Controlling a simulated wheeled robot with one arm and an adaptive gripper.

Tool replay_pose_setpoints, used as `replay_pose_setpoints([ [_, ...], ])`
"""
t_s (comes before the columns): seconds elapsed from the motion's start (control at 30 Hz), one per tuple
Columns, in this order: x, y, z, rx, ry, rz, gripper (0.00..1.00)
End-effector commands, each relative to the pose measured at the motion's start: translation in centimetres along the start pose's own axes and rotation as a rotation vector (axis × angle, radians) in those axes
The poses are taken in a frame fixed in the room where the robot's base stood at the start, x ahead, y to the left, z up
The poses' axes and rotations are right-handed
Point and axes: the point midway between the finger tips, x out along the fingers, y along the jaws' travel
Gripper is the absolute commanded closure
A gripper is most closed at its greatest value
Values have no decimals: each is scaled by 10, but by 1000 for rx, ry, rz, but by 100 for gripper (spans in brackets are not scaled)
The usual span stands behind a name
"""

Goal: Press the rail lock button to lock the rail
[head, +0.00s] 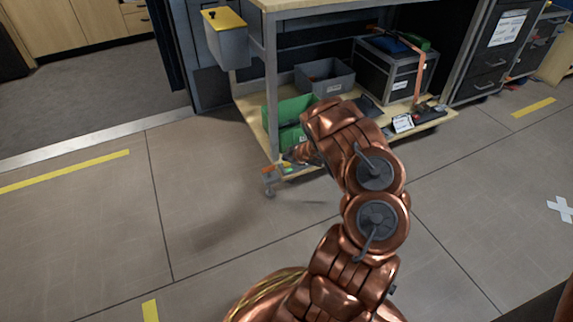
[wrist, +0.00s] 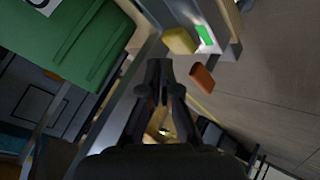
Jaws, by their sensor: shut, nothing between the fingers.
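A small grey unit (wrist: 225,52) at the bench's lower corner carries a yellow block (wrist: 180,41) and a bright green patch (wrist: 204,37) in the wrist view. An orange-red piece (wrist: 202,78) is just below it. I cannot tell which of these is the rail lock button. In the head view the green patch (head: 288,168) and an orange part (head: 268,169) show small by the bench leg. My gripper (wrist: 159,68) is shut and empty, its tips left of the orange-red piece and below the yellow block in the picture. My arm mostly hides it in the head view.
The bench's lower shelf (head: 447,116) holds a green crate (head: 283,112), a grey bin (head: 322,78) and a black case (head: 385,75). The bench leg (head: 271,100) is close to my gripper. The floor to the left is clear.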

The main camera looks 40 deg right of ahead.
Motion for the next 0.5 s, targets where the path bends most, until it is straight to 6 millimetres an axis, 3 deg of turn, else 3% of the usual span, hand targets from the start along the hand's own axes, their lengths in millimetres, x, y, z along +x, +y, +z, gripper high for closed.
replay_pose_setpoints([
  [0.5,6,-4,4,0,0,0,100],
])
